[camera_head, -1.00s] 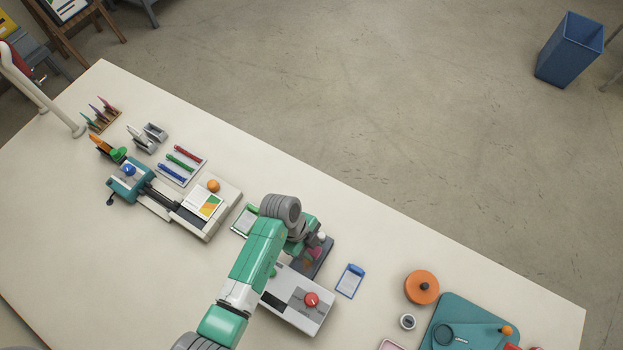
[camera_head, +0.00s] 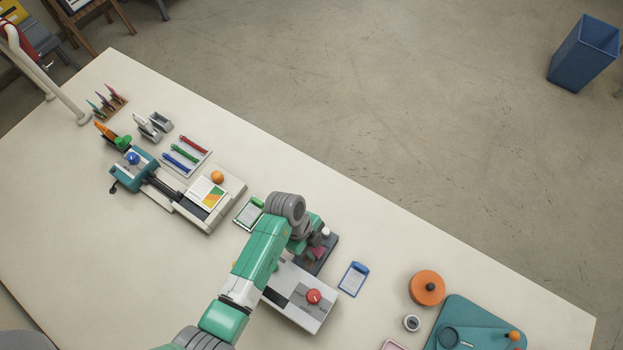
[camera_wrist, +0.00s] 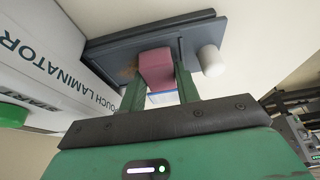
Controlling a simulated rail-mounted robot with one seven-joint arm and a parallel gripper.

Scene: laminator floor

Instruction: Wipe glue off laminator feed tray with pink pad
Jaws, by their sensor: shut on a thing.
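The white pouch laminator (camera_head: 304,301) with a red knob stands on the table near the picture's lower middle; its lettered side (camera_wrist: 40,65) fills the left of the wrist view. Its dark grey feed tray (camera_head: 329,245) extends from its far side and also shows in the wrist view (camera_wrist: 110,47). A brownish glue smear (camera_wrist: 127,69) lies on the tray, left of the pad. My gripper (camera_wrist: 160,80) is shut on the pink pad (camera_wrist: 157,66), which is over the tray and seems to touch it. My arm partly hides the tray in the head view.
A white cylindrical knob (camera_wrist: 212,61) stands at the tray's right edge. An orange round container (camera_head: 427,288) stands further right. The left foreground of the table is clear.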

